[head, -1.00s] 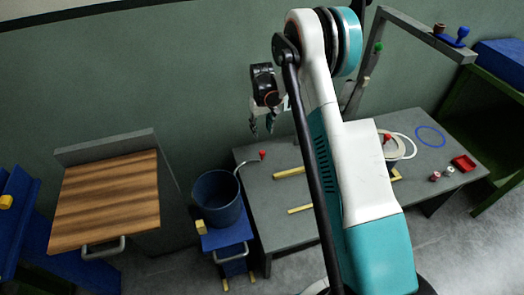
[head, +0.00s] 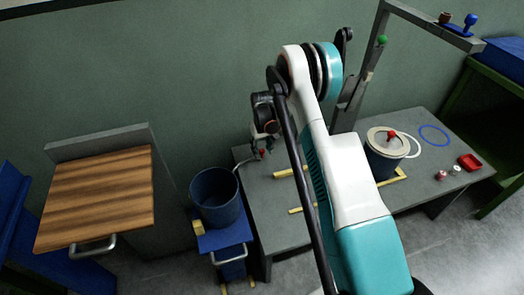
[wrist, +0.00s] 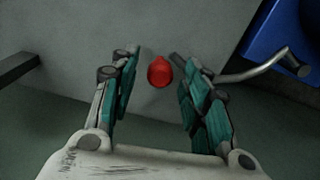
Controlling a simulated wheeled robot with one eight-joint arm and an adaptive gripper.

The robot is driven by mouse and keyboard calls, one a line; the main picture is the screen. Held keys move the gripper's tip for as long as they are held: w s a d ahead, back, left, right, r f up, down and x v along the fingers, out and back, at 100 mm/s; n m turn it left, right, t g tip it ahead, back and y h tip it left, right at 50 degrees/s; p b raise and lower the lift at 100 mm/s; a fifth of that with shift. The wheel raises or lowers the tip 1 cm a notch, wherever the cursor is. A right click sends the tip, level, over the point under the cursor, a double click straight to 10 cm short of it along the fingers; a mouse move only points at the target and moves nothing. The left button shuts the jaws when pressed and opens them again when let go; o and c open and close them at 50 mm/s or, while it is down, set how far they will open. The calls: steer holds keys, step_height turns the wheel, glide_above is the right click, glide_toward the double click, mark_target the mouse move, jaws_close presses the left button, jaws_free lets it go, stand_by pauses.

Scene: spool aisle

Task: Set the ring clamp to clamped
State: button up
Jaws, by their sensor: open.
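A curved silver rod with a red knob (head: 262,153) at its end reaches from near the rim of the dark blue drum (head: 216,199) over the grey table. I take this rod as the ring clamp's lever; it points away from the drum. My gripper (head: 263,143) is just at the red knob, pointing down. In the wrist view, the red knob (wrist: 160,72) lies between the tips of my open gripper (wrist: 157,60), with a gap on each side. The silver rod (wrist: 245,72) runs right from behind the right finger. Contact cannot be told.
The drum stands on a blue cart (head: 228,238) left of the grey table (head: 270,222). A lidded pot (head: 384,168), a blue ring (head: 434,135) and a red tray (head: 469,162) are at right. My arm hides the table's middle. A wood-topped stand (head: 100,200) is at left.

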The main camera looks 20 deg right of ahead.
jaws_close()
steer(key=shift+s, duration=0.15)
